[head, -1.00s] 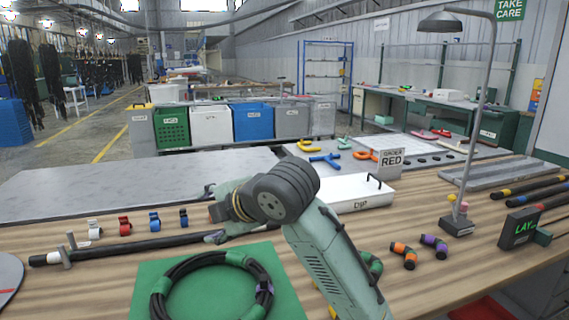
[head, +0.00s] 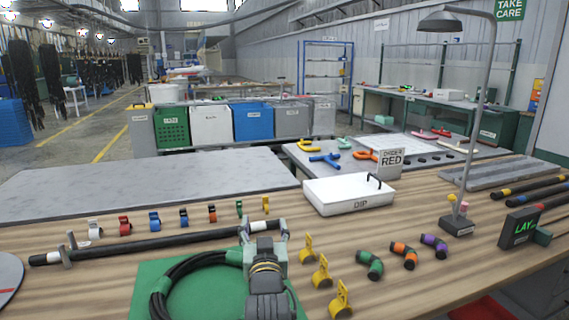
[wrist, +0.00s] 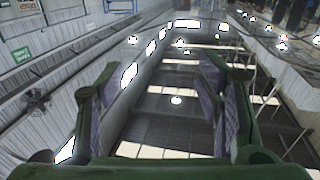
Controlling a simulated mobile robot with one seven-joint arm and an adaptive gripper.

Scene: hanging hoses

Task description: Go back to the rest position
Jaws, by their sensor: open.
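My gripper (wrist: 152,85) is open in the wrist view, its two green fingers with ridged pads wide apart and nothing between them. Behind them that view shows the roof beams and lights, so the gripper points upward. In the head view my arm is folded low at the front middle, with its end (head: 263,232) above the back right part of the green mat (head: 205,296). The arm covers the right part of the coiled black hose (head: 165,290) on that mat.
A straight black hose (head: 150,244) lies on holders to the left. Coloured clips stand in a row behind it. A white DIP tray (head: 347,203), yellow clips (head: 321,272), coloured elbows (head: 403,254) and a lamp (head: 458,226) stand to the right.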

